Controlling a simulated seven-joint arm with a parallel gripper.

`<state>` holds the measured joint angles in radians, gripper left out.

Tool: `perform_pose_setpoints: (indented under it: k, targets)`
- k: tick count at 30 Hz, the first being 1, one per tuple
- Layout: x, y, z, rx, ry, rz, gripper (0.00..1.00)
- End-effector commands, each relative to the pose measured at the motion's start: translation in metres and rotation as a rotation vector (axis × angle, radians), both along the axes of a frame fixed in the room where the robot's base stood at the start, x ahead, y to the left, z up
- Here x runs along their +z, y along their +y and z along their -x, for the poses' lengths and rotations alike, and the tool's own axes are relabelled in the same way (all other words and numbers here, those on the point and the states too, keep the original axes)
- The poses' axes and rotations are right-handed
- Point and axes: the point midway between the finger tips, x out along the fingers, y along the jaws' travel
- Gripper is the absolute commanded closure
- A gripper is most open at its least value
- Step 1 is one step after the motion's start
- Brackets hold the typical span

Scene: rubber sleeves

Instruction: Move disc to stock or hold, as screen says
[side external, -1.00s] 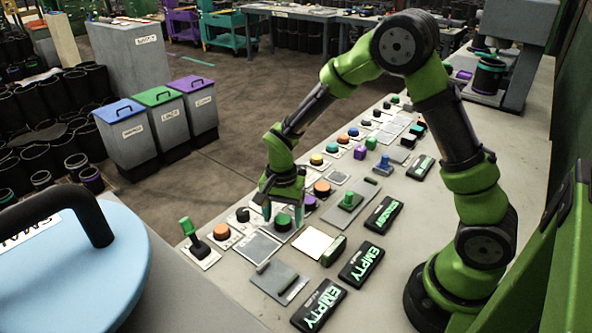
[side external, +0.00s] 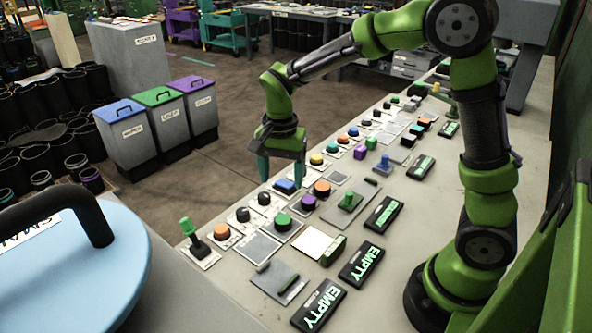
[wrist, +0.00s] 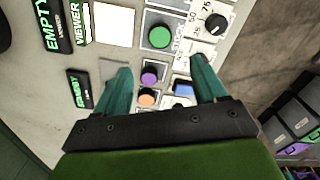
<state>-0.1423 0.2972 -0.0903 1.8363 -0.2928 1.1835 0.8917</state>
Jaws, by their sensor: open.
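My gripper (side external: 282,174) is open and empty, held above the button panel. Its teal fingers point down, and they also show in the wrist view (wrist: 160,70). I cannot single out a loose disc. A round green cap (side external: 283,220) sits on its plate, and it also shows in the wrist view (wrist: 160,37). A purple cap (wrist: 149,78) and an orange cap (wrist: 147,97) show between the fingers. Two screens (side external: 362,263) (side external: 322,305) read EMPTY. Another screen (wrist: 80,88) seems to read STANDBY. A blank white square (wrist: 113,24) lies beside a VIEWER label (wrist: 82,22).
Lidded bins (side external: 126,137) stand on the floor past the bench edge. A large pale-blue lid (side external: 75,270) fills the near left.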

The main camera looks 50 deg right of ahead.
Motion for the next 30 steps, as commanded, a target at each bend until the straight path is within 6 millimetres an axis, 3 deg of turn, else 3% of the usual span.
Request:
perform_pose_setpoints:
  k: [4,7,12,15,22,30]
  targets:
    - [0.019,0.0,0.008,0.044,-0.041,-0.017,0.29]
    - [0.044,0.0,0.026,0.135,-0.117,-0.043,0.29]
    - [0.086,0.002,0.073,0.364,-0.308,-0.061,0.29]
    - [0.101,0.003,0.101,0.501,-0.423,-0.039,0.29]
    - [0.112,0.006,0.147,0.727,-0.612,0.054,0.29]
    - [0.112,0.007,0.158,0.796,-0.664,0.094,0.29]
